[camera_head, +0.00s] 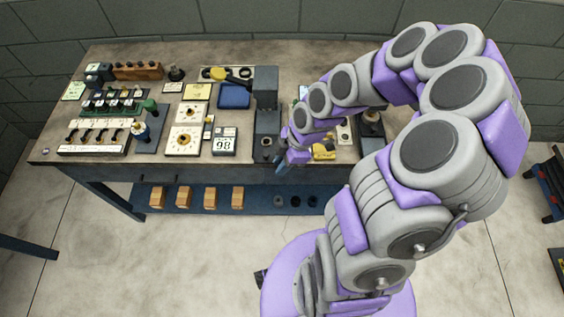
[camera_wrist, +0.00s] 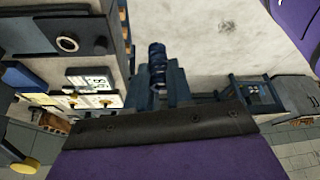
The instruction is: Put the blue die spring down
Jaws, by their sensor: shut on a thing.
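The blue die spring (camera_wrist: 157,60) shows in the wrist view as a dark blue ribbed cylinder standing out past my jaws. My gripper (camera_wrist: 164,80) is shut on it. In the head view my gripper (camera_head: 284,164) is at the front edge of the workbench (camera_head: 150,180), just right of the dark grey upright block. There the spring is small and hard to tell from the jaws. In the wrist view pale floor shows beyond the spring, and it touches nothing else that I can see.
The dark grey block (camera_head: 266,110) stands close left of my gripper. A yellow item (camera_head: 324,151) lies close right. The lower blue shelf (camera_head: 262,202) holds several wooden blocks.

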